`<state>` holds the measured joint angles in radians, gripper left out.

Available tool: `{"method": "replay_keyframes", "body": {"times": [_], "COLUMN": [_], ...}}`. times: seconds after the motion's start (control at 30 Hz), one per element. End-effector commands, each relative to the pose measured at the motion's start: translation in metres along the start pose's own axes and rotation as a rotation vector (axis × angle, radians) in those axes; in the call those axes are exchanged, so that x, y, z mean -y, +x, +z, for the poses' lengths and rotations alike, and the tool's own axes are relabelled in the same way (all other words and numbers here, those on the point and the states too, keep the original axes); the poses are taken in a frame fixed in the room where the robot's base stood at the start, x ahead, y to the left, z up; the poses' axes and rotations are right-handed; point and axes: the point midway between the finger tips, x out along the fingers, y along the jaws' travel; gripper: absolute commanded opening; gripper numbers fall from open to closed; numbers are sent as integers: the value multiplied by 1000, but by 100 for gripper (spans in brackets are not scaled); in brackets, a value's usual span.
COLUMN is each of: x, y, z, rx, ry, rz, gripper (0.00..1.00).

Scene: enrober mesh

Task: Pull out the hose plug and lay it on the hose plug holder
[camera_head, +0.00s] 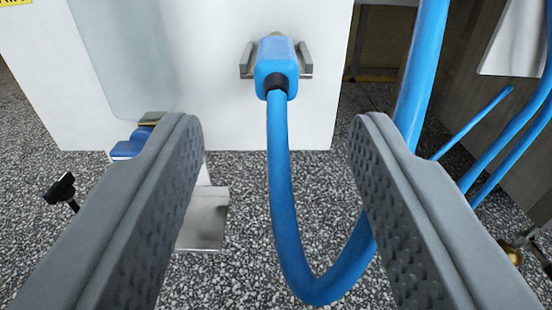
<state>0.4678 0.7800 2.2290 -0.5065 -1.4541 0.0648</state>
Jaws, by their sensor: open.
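The blue hose plug (277,57) sits against the white panel (330,70), upper middle of the view. A metal bracket stands close on each side of it, the left bracket (247,60) and the right bracket (305,60). A brass-coloured bit shows behind its top. I cannot tell whether these brackets are the hose plug holder. The blue hose (280,180) runs from the plug's black collar down, loops and rises to the right. My gripper (278,130) is open and empty, its fingers well apart on either side of the hose, with the plug beyond the fingertips.
A blue and metal fitting (130,147) is partly hidden behind my left finger. A metal plate (205,220) is low at left, and a black knob (60,188) is farther left. More blue hoses (500,140) hang at right. The speckled floor (240,265) lies below.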

Motion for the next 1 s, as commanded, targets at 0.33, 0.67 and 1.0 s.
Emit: {"method": "replay_keyframes", "body": {"times": [0.33, 0.67, 1.0], "x": [-1, 0, 0], "y": [-65, -89, -89], "z": [0, 0, 0], "rx": [1, 1, 0], "ry": [0, 0, 0], "rz": [2, 1, 1], "gripper": [47, 47, 47]}}
